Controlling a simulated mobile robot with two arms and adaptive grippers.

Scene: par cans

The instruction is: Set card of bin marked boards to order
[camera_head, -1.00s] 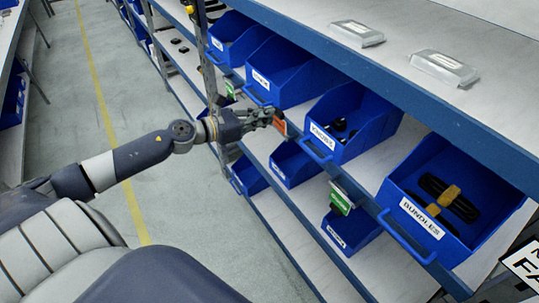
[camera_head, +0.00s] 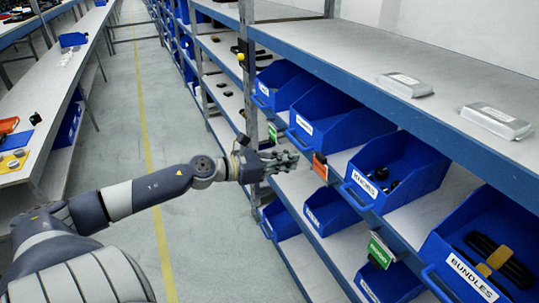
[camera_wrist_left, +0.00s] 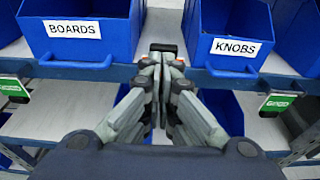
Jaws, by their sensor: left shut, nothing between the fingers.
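The bin marked boards (camera_head: 335,121) is a blue open bin on the middle shelf; its label also shows in the left wrist view (camera_wrist_left: 72,29). An orange card (camera_head: 320,166) hangs at the shelf edge between this bin and the knobs bin. A green card (camera_head: 272,133) hangs at the boards bin's other side, also in the wrist view (camera_wrist_left: 14,87). My left gripper (camera_head: 295,158) is shut and empty, just left of the orange card in the head view. In the wrist view its fingertips (camera_wrist_left: 163,66) hide most of that card; whether they touch it I cannot tell.
The knobs bin (camera_head: 398,168) and the bundles bin (camera_head: 487,240) stand further right. Another green card (camera_head: 381,250) hangs between them. Lower bins (camera_head: 332,210) sit under the blue shelf edge. The aisle floor (camera_head: 125,120) is clear.

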